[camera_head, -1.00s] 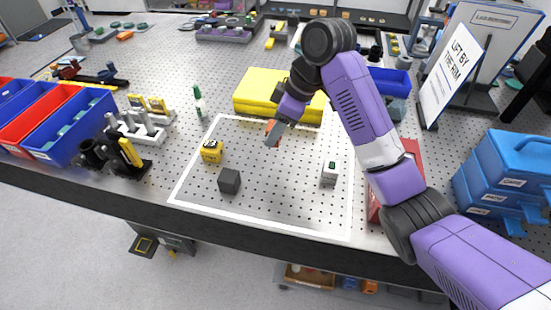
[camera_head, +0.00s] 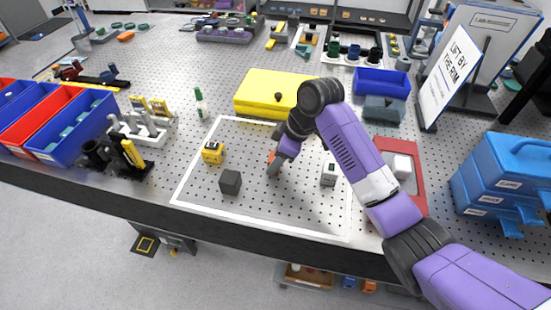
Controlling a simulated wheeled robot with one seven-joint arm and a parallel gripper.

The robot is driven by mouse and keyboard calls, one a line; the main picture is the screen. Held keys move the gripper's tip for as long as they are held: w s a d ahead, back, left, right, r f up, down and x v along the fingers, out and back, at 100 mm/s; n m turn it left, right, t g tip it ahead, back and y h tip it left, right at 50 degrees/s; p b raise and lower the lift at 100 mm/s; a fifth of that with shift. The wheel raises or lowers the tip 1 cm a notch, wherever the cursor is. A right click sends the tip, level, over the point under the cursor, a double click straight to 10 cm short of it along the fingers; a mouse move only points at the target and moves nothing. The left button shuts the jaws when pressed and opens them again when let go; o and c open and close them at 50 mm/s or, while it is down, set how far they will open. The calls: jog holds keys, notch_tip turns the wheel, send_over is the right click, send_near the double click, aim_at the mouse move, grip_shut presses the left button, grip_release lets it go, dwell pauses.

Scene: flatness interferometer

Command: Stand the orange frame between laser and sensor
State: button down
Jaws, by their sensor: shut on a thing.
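My gripper (camera_head: 275,167) points down inside the white outline, low over the perforated table and between two small devices. A small patch of orange, the orange frame (camera_head: 271,156), shows at its fingers; the gripper is shut on it and hides most of it. I cannot tell whether the frame touches the table. A yellow block (camera_head: 212,152), seemingly the laser, stands to the left. A pale grey block with a dark green top (camera_head: 329,174), seemingly the sensor, stands to the right, close beside my forearm.
A dark grey cube (camera_head: 230,182) stands in front and left of my gripper. A yellow case (camera_head: 262,94) lies behind. A red tray (camera_head: 415,160) with a white block and blue stacked cases (camera_head: 505,180) are at the right. The front of the outline is clear.

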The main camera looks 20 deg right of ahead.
jog(key=c, duration=0.8)
grip_release()
jog(key=shift+f, duration=0.1)
jog(key=b+v, duration=0.1)
jog(key=v, duration=1.1)
jog(key=shift+a+r, duration=0.1)
jog(key=shift+r, duration=0.1)
